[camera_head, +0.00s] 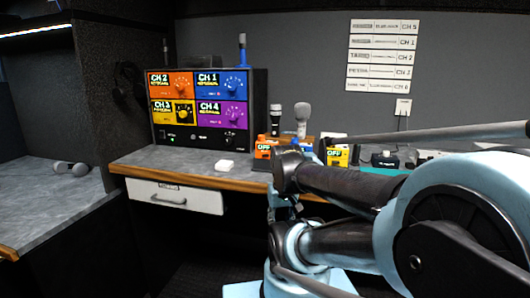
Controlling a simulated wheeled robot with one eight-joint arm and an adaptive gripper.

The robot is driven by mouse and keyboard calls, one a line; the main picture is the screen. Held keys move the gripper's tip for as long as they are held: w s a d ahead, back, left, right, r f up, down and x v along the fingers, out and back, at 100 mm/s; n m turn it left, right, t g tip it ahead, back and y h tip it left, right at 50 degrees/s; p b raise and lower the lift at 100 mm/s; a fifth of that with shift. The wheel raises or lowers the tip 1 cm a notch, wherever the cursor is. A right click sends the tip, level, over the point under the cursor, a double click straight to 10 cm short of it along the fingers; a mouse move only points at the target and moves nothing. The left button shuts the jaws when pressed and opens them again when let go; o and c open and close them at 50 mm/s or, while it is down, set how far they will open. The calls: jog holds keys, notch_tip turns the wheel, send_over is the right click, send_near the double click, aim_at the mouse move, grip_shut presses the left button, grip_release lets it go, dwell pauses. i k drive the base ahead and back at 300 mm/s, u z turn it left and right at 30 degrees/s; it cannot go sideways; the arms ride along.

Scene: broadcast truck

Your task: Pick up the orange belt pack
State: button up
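The orange belt pack (264,147) stands on the grey counter, just right of the large intercom panel. Its front has a dark label reading "OFF". A blue belt pack (302,145) is to its right, partly hidden behind my arm. A yellow belt pack (338,155) with a similar "OFF" label stands further right. My folded arm fills the lower right, with its dark links in front of the counter edge close to the packs. I cannot make out my gripper's fingers in this view.
The intercom panel (207,108) has four coloured channel blocks. Two microphones stand behind the packs. A grey microphone (70,168) lies on the left desk. A drawer (176,196) is under the counter.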

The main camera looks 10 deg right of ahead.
aim_at(264, 147)
jog(key=u, duration=0.45)
jog(key=k, duration=1.75)
jog(key=z, duration=0.7)
jog(key=i, duration=1)
jog(key=u, duration=0.1)
